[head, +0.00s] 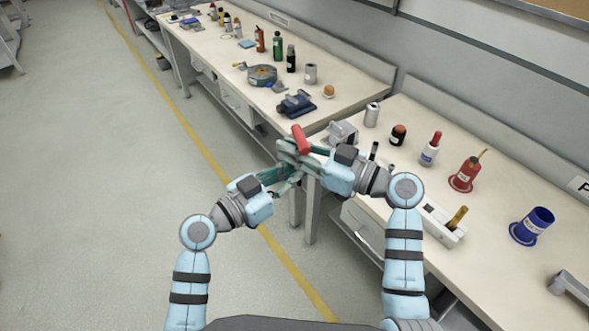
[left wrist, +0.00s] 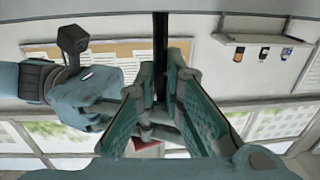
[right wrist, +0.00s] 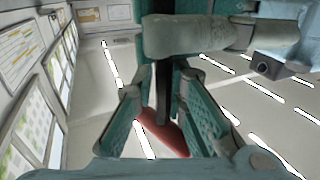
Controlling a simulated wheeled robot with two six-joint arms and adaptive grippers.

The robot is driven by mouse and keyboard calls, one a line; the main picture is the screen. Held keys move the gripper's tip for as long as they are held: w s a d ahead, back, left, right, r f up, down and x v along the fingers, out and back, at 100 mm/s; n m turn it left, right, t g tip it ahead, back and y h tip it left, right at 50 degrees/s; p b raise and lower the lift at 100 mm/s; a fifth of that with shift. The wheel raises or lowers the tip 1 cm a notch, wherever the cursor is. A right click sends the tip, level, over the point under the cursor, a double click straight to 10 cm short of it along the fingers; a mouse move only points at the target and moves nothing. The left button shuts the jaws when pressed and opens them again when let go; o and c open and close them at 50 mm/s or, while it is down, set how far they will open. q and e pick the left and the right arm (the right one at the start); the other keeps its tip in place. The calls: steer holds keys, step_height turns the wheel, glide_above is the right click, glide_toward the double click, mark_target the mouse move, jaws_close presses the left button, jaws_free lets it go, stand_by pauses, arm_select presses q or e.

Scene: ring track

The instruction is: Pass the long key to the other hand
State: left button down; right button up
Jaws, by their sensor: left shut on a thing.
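The long key has a thick red handle (head: 300,139) that stands up above my two meeting grippers in the head view. Its dark straight shaft (left wrist: 160,55) runs upright between the fingers in the left wrist view and also shows in the right wrist view (right wrist: 162,95). My left gripper (head: 287,170) is shut on the key. My right gripper (head: 303,152) is close against it, with its fingers apart on both sides of the key. The two grippers overlap in the head view, so the exact contact is partly hidden.
The grippers are in front of the workbench edge. A blue vise-like tool (head: 296,104), a tape roll (head: 262,75) and several bottles stand on the far bench. The floor at left is clear.

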steer(key=o, duration=0.4)
